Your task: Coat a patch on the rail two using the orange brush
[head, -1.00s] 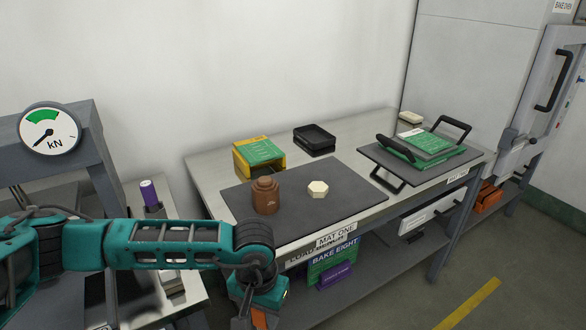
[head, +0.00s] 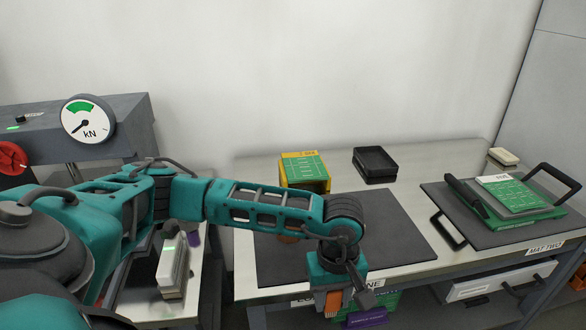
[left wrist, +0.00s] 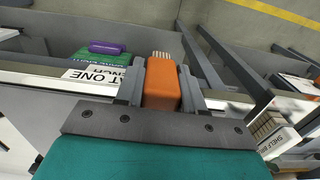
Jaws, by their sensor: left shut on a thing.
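My left gripper (head: 345,293) hangs at the front edge of the steel bench, fingers down, shut on the orange brush (head: 333,303). In the left wrist view the orange brush (left wrist: 162,84) sits between the two grey fingers, its pale bristles pointing away from the palm. The brush is clear of the bench top and appears to touch nothing else. I cannot make out a rail two in either view. My right gripper is not in view.
The dark mat (head: 400,232) lies behind my left arm, with a mostly hidden brown jar (head: 288,239). A gauge press (head: 125,120) is at left.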

